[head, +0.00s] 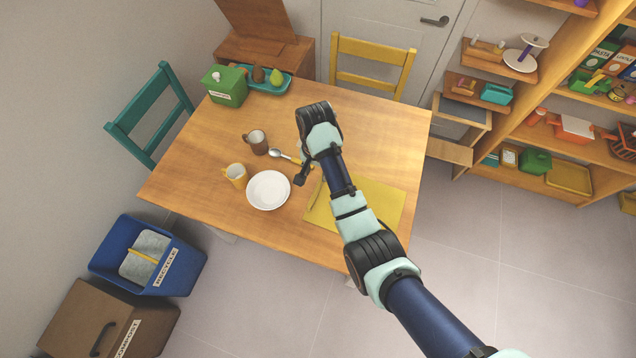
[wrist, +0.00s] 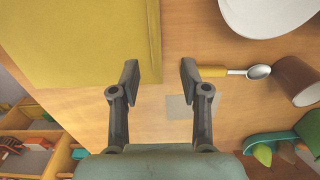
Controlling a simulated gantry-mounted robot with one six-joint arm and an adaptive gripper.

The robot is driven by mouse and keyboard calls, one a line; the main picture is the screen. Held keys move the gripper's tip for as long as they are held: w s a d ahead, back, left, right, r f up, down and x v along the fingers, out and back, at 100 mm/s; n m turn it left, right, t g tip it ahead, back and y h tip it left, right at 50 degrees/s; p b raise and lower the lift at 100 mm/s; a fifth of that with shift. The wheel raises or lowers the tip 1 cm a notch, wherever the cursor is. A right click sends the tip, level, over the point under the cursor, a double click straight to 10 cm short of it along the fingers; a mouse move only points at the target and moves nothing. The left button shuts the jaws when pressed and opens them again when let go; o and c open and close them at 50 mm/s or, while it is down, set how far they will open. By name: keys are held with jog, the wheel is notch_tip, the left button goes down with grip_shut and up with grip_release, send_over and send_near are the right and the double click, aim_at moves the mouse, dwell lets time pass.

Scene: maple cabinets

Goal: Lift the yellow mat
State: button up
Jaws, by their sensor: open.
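The yellow mat (head: 388,203) lies flat at the front right of the wooden table, partly hidden under my arm in the head view. In the wrist view the mat (wrist: 75,40) fills the upper left. My gripper (wrist: 160,80) is open and empty above the table. Its left finger overlaps the mat's near right corner in the picture; its right finger is over bare table, beside the spoon's handle. In the head view the fingers are hard to make out. How high the fingers are above the mat cannot be told.
A spoon with a yellow handle (wrist: 230,72) lies close to the right finger. A white plate (head: 268,190), yellow mug (head: 236,175) and brown mug (head: 256,143) stand left of the mat. A teal tray (head: 284,87) is farther back.

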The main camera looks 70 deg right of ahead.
aim_at(319, 185)
jog(key=shift+s+f, duration=0.25)
jog(key=shift+s, duration=0.05)
jog(key=shift+s+d+f, duration=0.1)
jog(key=shift+s+f, duration=0.1)
jog(key=shift+f, duration=0.85)
notch_tip(319, 185, down, 5)
jog(key=shift+w+f+b, duration=0.1)
jog(key=shift+f+b, duration=0.05)
jog(key=shift+b, duration=0.35)
grip_shut()
